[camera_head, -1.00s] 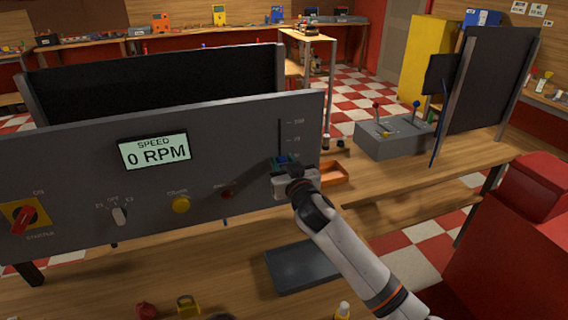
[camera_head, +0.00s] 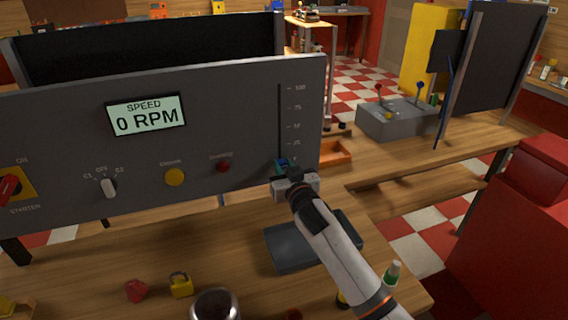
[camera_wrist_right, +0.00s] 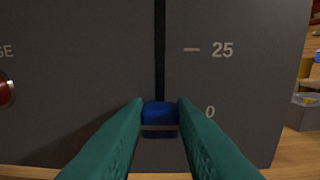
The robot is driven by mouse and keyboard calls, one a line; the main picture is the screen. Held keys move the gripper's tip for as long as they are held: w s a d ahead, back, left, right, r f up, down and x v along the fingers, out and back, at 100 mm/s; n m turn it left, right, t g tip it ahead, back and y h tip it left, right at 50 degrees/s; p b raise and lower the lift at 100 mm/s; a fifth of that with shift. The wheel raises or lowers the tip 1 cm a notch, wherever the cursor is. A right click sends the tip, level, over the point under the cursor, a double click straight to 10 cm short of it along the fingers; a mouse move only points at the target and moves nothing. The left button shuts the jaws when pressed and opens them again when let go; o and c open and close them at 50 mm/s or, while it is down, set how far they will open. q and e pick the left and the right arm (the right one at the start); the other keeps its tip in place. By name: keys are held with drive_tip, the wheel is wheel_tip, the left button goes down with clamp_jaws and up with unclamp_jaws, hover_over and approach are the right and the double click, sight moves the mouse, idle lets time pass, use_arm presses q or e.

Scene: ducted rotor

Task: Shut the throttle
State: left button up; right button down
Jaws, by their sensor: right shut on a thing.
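The throttle is a slider with a blue knob (camera_head: 281,164) in a vertical slot at the right end of the grey control panel (camera_head: 60,110). The slot's scale runs from 100 at the top to 0 at the bottom. The knob is at the low end, about level with the 0. My right gripper (camera_head: 284,168) is shut on the knob. In the right wrist view, the blue knob (camera_wrist_right: 158,114) sits between the green fingers of my right gripper (camera_wrist_right: 160,106), which hide the 0 mark's line. The speed display (camera_head: 147,116) reads 0 RPM. My left gripper is not in view.
The panel also has a red starter switch (camera_head: 9,187), a white selector (camera_head: 108,188), a yellow button (camera_head: 174,177) and a red button (camera_head: 223,167). An orange tray (camera_head: 336,152) stands to the right behind the panel. A dark flat slab (camera_head: 290,246) lies in front.

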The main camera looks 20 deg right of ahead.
drive_tip(key=shift+f, duration=0.35)
drive_tip(key=c, duration=1.2)
unclamp_jaws()
drive_tip(key=shift+r, duration=0.1)
drive_tip(key=s+b, duration=0.1)
drive_tip(key=s, duration=1.1)
drive_tip(key=shift+d, duration=0.2)
